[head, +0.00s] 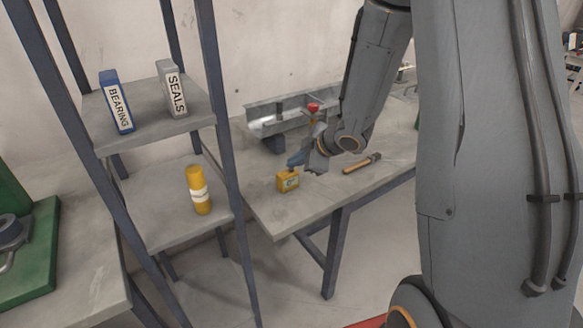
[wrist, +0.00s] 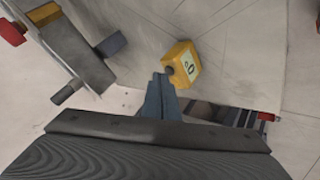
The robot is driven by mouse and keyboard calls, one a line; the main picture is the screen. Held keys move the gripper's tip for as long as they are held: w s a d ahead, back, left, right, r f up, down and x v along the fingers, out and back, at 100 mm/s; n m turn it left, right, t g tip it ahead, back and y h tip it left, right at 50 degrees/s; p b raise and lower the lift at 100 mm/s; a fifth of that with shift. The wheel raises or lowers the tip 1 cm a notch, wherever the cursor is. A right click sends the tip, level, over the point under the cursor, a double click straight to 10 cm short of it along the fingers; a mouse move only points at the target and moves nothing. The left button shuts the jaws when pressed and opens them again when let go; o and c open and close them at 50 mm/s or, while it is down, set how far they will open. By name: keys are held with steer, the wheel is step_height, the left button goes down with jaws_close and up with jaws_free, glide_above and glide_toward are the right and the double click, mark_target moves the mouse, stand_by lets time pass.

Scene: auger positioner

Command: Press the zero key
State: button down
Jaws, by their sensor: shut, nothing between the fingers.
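A small yellow box (head: 287,182) sits on the grey workbench near its left front corner. In the wrist view the yellow box (wrist: 185,60) shows a pale label marked 0. A small dark round key (wrist: 169,71) is on the side of the box facing my fingers. My gripper (head: 291,163) is shut and empty, its blue-grey fingers pointing down at the box from above. In the wrist view my gripper (wrist: 161,76) has its fingertips right beside the dark key. I cannot tell whether they touch it.
A metal channel (head: 275,112) with a red knob (head: 313,107) stands behind my gripper. A wooden-handled hammer (head: 362,163) lies right of the box.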

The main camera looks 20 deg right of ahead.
steer(key=shift+r+p, duration=0.5)
steer(key=shift+r, duration=0.2)
step_height(320, 180, up, 6)
steer(key=p, duration=0.6)
steer(key=shift+d, duration=0.1)
